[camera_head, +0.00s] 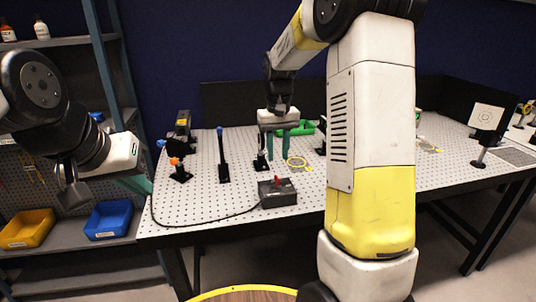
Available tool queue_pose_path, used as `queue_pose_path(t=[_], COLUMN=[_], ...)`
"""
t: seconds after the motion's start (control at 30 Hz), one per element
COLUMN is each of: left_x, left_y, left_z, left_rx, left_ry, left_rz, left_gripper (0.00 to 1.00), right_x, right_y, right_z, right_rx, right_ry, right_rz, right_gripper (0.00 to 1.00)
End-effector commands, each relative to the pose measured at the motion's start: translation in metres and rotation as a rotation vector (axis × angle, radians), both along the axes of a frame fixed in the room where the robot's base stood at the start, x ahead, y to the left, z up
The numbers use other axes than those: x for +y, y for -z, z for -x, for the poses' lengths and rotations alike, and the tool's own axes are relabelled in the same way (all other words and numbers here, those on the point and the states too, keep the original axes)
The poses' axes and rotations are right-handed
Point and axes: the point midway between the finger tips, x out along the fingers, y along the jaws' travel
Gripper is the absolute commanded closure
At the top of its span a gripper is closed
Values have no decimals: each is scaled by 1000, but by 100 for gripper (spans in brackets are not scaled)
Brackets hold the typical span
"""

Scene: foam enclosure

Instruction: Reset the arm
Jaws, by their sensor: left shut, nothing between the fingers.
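My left gripper (146,186) is at the left, in front of the table's left edge, with its teal fingers pointing down and right. It is shut and empty. My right arm rises large in the right half of the view and bends over to the left. My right gripper (277,158) hangs down over the perforated table (375,185). Its two green fingers are apart, with nothing seen between them. The forearm hides part of the table.
A black box with a red switch (278,192), black posts (223,160) and a yellow ring (298,163) are near the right gripper. A white target plate (487,118) stands at right. Shelving with a blue bin (108,220) and yellow bin (27,229) is at left.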

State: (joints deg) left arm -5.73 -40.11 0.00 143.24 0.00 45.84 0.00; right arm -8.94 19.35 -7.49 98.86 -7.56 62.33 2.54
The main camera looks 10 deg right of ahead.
Motion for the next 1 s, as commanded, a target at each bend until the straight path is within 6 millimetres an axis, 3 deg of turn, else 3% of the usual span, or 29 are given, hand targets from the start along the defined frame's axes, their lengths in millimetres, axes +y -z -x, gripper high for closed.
queue_pose_path(t=[0.23,0.37,0.47,0.7,1.0], left_x=[0,0,0,0,0], left_y=[0,0,0,0,0], left_z=[0,0,0,0,0], left_rx=[0,0,0,0,0], left_ry=[0,0,0,0,0], left_rz=[0,0,0,0,0], left_gripper=[100,100,100,100,100], right_x=[0,0,1,9,19], right_y=[-2,-18,-42,-88,-99], right_z=[1,16,41,123,214], right_rx=[-4,-40,-97,-272,-473], right_ry=[0,3,4,0,-4], right_rz=[-2,-22,-54,-131,-186], right_gripper=[70,70,70,70,70])
